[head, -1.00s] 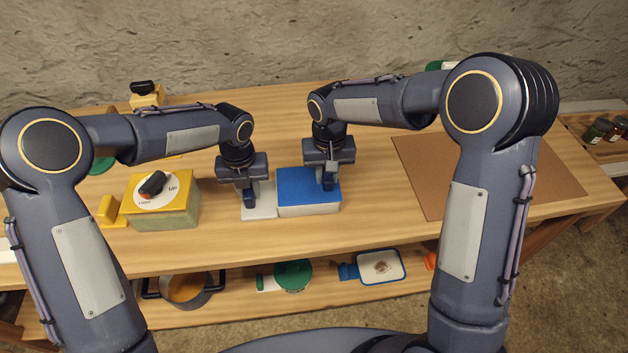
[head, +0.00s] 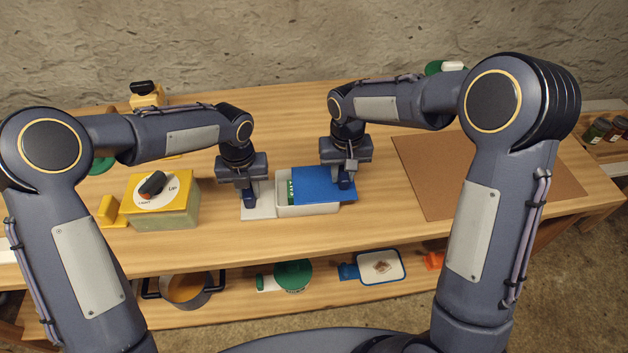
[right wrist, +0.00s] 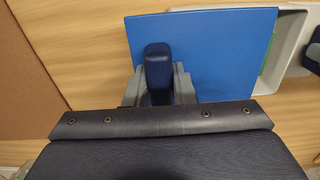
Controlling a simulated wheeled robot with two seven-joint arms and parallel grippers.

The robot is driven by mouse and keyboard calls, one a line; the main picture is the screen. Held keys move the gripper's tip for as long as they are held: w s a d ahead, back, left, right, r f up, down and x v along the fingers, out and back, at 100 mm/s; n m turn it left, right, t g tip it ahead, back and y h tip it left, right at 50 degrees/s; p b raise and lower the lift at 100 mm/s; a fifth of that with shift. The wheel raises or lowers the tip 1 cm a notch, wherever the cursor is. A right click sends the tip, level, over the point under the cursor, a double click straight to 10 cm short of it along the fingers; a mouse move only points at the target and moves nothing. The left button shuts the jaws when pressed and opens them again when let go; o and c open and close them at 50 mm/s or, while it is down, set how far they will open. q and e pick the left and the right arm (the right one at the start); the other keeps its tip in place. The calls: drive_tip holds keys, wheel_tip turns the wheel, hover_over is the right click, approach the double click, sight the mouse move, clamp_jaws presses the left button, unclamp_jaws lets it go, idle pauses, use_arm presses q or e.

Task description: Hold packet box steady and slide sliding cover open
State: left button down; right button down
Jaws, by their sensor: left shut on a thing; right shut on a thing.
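The packet box (head: 292,211) is a whitish open-topped box on the table, with a pale flange on its left side. Its blue sliding cover (head: 318,186) is shifted to the right, baring a strip at the left end where something green shows inside. My left gripper (head: 249,205) is shut on the box's left flange. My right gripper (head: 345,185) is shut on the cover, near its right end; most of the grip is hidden. In the right wrist view the blue cover (right wrist: 215,50) lies under one finger, and the box rim (right wrist: 285,45) shows beyond it.
A yellow-topped box with a dial (head: 160,192) stands to the left. A brown mat (head: 425,185) lies to the right, with bare table between it and the cover. A lower shelf holds a pot (head: 188,290) and a green lid (head: 293,275).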

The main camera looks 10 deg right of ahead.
drive_tip(key=shift+s+d, duration=0.1)
drive_tip(key=shift+d, duration=2)
drive_tip(key=shift+d, duration=1.5)
drive_tip(key=c, duration=1.1)
unclamp_jaws()
wheel_tip(320, 180, up, 12)
